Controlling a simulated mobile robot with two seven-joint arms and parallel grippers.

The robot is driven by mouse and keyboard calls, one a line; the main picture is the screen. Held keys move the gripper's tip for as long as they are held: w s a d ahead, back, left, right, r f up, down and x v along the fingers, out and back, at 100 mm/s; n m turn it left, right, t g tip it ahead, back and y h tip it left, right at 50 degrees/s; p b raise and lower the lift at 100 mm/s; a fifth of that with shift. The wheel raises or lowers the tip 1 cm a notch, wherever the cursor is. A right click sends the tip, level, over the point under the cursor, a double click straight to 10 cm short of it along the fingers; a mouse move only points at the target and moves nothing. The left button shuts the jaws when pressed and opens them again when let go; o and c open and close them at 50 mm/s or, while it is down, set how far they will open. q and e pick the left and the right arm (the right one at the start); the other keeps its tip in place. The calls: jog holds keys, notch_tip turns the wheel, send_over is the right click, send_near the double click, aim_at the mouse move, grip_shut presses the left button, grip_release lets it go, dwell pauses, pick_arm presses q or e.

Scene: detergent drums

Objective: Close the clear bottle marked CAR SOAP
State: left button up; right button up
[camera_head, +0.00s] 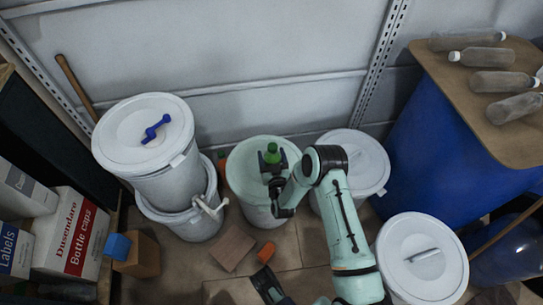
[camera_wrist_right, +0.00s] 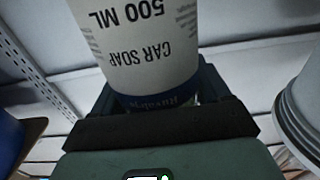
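The CAR SOAP bottle (camera_wrist_right: 150,50) fills the upper middle of the right wrist view, its printed "CAR SOAP 500 ML" label upside down. My right gripper (camera_wrist_right: 155,115) is around it, with dark fingers at its sides. In the head view my right gripper (camera_head: 272,178) is over the pale green-topped drum (camera_head: 240,172), with a green round top (camera_head: 271,154) showing above the fingers. I cannot tell whether that green is a cap or contents. A dark gripper-like part (camera_head: 268,284), apparently my left gripper, is low in the head view; its opening is unclear.
White lidded drums (camera_head: 186,190) stand left and right (camera_head: 422,255). A brown block (camera_head: 232,247) and orange piece (camera_head: 266,252) lie on the floor. Clear bottles (camera_head: 490,57) lie on the board over a blue barrel (camera_head: 425,125).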

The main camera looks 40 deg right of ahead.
jog(key=o, duration=0.3)
jog(key=shift+r, duration=0.2)
pick_arm(q)
jog(key=shift+g+h, duration=0.4)
jog(key=shift+g, duration=0.3)
jog(key=s+r, duration=0.1)
jog(key=s+d+p, duration=0.1)
jog(key=s+d+r+p, duration=0.1)
jog(key=s, duration=0.1)
jog(key=shift+r, duration=0.35)
pick_arm(e)
jog(key=v, duration=1.2)
